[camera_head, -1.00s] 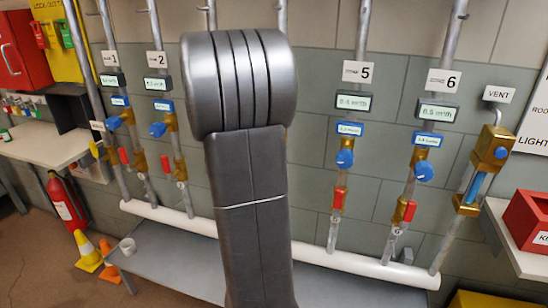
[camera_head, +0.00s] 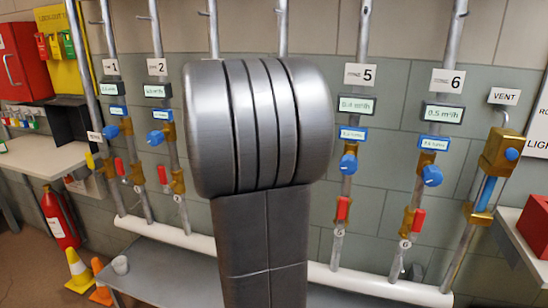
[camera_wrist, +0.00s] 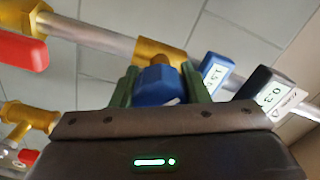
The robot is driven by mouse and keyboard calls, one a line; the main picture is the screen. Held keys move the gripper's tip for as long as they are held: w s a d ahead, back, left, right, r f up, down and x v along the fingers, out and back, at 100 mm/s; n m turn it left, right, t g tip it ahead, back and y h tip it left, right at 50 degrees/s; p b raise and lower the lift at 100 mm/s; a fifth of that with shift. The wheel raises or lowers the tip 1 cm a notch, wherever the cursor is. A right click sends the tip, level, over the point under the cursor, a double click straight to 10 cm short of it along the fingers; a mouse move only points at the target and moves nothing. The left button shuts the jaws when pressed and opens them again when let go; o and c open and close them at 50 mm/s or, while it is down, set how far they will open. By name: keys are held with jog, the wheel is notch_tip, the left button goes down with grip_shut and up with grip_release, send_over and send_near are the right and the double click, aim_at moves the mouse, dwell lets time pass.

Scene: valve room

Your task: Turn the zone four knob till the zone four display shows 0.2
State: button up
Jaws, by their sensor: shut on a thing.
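In the wrist view my gripper (camera_wrist: 159,78) is shut on a blue knob (camera_wrist: 158,88), with one green finger on each side of it. The knob sits on a brass valve body (camera_wrist: 158,52) on a grey pipe. Beside it is a small blue-framed label display (camera_wrist: 213,74), its text tilted and seeming to start with 1. Further right, a dark-framed display (camera_wrist: 268,92) seems to read 0.3. The zone number does not show clearly there. In the head view my arm hides zones three and four, the gripper and the held knob.
A red valve handle (camera_wrist: 20,48) is left of the knob in the wrist view. In the head view, zone five's knob (camera_head: 348,163) and zone six's knob (camera_head: 431,176) stand right of my arm, zone two's knob (camera_head: 156,138) left. A white pipe (camera_head: 375,285) runs low along the wall.

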dwell(0.4)
jog(key=o, duration=1)
jog(key=shift+c, duration=0.2)
jog(key=shift+s, duration=0.1)
jog(key=p+v, duration=0.1)
jog(key=v, duration=1.2)
jog(key=shift+s+p, duration=0.3)
jog(key=shift+p, duration=0.05)
jog(key=shift+a, duration=0.1)
jog(key=b+x, duration=0.1)
jog(key=x, duration=1.3)
jog(key=shift+s+b, duration=0.1)
jog(key=shift+b, duration=0.25)
